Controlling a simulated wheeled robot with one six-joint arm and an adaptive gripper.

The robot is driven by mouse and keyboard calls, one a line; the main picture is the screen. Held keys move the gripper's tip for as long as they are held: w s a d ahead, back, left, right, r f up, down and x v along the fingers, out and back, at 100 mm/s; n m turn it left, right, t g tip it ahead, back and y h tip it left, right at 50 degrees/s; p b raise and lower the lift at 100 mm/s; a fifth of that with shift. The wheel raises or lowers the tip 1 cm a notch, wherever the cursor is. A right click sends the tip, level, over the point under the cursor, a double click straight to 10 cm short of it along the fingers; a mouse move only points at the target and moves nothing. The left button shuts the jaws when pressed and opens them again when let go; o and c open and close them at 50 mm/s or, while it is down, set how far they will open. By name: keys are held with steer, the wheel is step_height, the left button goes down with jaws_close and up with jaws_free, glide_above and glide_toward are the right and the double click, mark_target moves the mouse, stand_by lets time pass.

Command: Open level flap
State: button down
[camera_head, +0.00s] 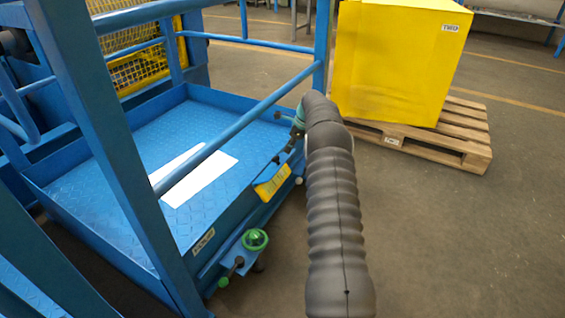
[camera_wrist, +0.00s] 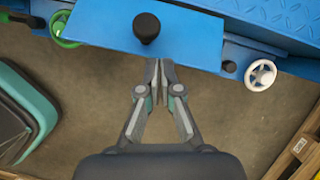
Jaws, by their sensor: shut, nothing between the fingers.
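In the wrist view a blue panel (camera_wrist: 185,40) with a round black knob (camera_wrist: 147,28) lies across the platform's edge; it appears to be the level flap. Whether it is closed or partly raised I cannot tell. My gripper (camera_wrist: 160,72) is shut and empty, its fingertips at the panel's lower edge, just below the knob. Contact cannot be made out. In the head view my gripper (camera_head: 284,150) is small and partly hidden by my arm, above the platform's near right edge.
A green handwheel (camera_head: 255,240) and a white handwheel (camera_wrist: 261,74) flank the panel. A yellow plate (camera_head: 272,184) sits on the edge of the blue platform (camera_head: 110,185). Blue rails (camera_head: 235,120) rise around it. A yellow box (camera_head: 395,60) stands on a wooden pallet (camera_head: 430,148).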

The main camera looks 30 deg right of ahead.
steer(key=s+d+f+m+t+y+b, duration=0.1)
steer(key=s+f+m+t+y+b, duration=0.15)
steer(key=s+f+y, duration=0.55)
steer(key=s+d+f+m+t+y+b, duration=0.1)
steer(key=s+f+m+t+b, duration=0.25)
steer(key=f, duration=0.95)
step_height(320, 180, up, 6)
steer(key=d+n+t+p, duration=0.2)
steer(key=n+t, duration=0.1)
steer(key=t, duration=0.5)
steer(key=r+p+x, duration=0.1)
steer(key=r+x, duration=0.1)
steer(key=x, duration=1)
steer(key=shift+w, duration=0.1)
